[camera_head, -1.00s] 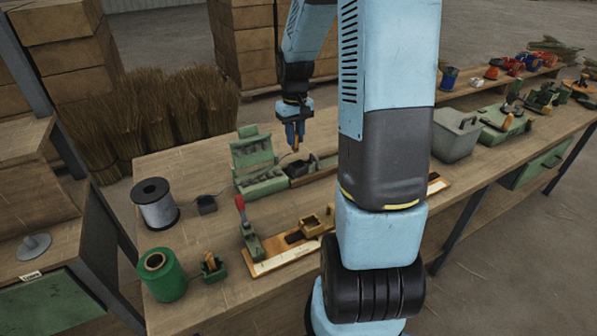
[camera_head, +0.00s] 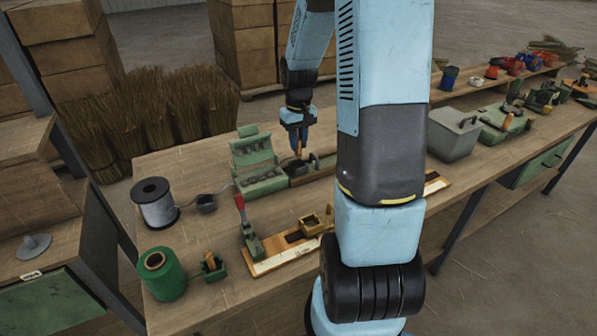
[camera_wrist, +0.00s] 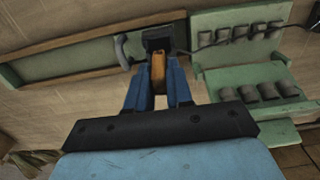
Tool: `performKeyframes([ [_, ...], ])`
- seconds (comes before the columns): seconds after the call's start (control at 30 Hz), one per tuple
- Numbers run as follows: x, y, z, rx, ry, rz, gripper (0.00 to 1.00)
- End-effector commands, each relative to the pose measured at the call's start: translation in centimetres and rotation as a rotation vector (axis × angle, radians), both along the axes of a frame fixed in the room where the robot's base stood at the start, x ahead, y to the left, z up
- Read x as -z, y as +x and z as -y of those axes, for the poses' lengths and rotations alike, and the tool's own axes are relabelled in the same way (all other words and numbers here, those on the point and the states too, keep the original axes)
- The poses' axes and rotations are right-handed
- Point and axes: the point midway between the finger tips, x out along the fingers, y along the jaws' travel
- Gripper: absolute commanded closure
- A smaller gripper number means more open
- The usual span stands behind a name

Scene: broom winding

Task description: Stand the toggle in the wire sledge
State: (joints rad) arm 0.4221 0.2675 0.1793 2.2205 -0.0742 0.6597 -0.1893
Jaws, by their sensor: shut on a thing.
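My gripper (camera_head: 298,138) is shut on the toggle (camera_head: 299,150), a small orange-brown wooden peg that points down below the fingers. In the wrist view the toggle (camera_wrist: 158,72) sits between the blue fingertips (camera_wrist: 158,88). The wire sledge seems to be the dark block (camera_wrist: 160,36) on the long rail; the toggle's far end overlaps it in that view. In the head view the toggle's tip is just above or at the dark sledge (camera_head: 299,169). I cannot tell whether they touch or whether the tip is inside; any opening is hidden.
A green rack (camera_head: 256,160) with several grey pegs stands close left of the sledge. A wire runs from the grey spool (camera_head: 156,203) past a small dark block (camera_head: 206,203). A red-handled clamp (camera_head: 248,235) and a green spool (camera_head: 163,272) are nearer. A grey bin (camera_head: 455,135) stands right.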

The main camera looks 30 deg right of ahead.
Motion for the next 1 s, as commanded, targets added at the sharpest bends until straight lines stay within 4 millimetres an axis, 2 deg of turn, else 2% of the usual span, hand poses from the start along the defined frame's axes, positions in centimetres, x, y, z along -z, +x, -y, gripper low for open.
performKeyframes([
  [0.17,0.6,0.0,0.0,0.0,0.0,-0.001,1.0],
  [0.57,0.7,0.0,0.0,0.0,0.0,0.0,1.0],
  [1.0,1.9,0.0,0.0,-0.001,0.0,0.0,1.0],
])
